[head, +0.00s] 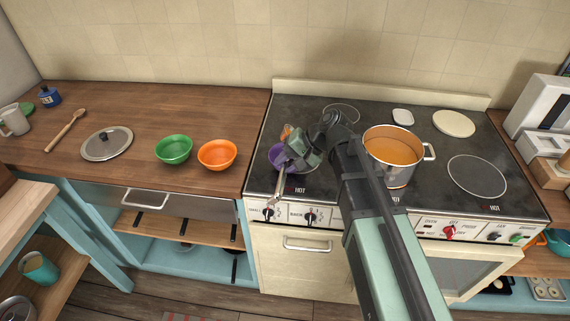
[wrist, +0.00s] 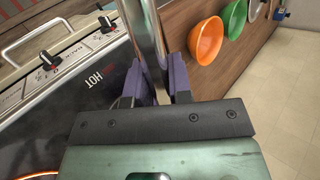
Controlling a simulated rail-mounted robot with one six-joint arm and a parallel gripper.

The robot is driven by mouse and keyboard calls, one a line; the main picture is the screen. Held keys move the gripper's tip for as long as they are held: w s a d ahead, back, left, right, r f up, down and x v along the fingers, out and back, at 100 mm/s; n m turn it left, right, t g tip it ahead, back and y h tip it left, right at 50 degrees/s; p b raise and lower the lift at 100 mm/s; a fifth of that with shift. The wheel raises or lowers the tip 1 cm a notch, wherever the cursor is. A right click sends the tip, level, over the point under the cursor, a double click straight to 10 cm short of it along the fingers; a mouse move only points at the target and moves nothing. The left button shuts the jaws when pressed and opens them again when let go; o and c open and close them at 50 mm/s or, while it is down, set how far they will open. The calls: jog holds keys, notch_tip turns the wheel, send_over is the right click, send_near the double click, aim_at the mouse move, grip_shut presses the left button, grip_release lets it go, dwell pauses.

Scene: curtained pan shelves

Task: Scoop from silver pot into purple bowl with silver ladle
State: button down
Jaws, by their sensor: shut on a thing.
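The silver pot (head: 392,152) stands on the stove to the right of my arm, filled with orange-brown liquid. My gripper is shut on the silver ladle (wrist: 150,35), whose handle stands between the fingers in the wrist view. In the head view the handle slants down-left towards the stove's front edge. A small orange-brown patch shows behind my gripper; whether it is the ladle's scoop cannot be told.
A green bowl (head: 173,150) and an orange bowl (head: 217,155) sit on the wooden counter left of the stove. A pot lid (head: 107,144), wooden spoon (head: 66,131) and mug (head: 14,120) lie farther left. Stove knobs (head: 311,216) line the front. A white plate (head: 453,123) lies back right.

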jog(key=shift+d+f+y+b, duration=0.1)
jog(key=shift+f+y+b, duration=0.4)
jog(key=shift+y+b, duration=0.5)
jog(key=shift+r, duration=0.4)
jog(key=shift+f+t+y+b, duration=0.3)
jog(key=shift+f+y+b, duration=0.15)
jog(key=shift+b, duration=0.45)
jog(key=shift+y+b, duration=0.45)
jog(key=shift+b, duration=0.25)
jog(key=shift+y+b, duration=0.4)
jog(key=shift+b, duration=0.05)
jog(key=shift+r+y, duration=0.25)
jog(key=shift+y, duration=0.05)
jog(key=shift+r, duration=0.15)
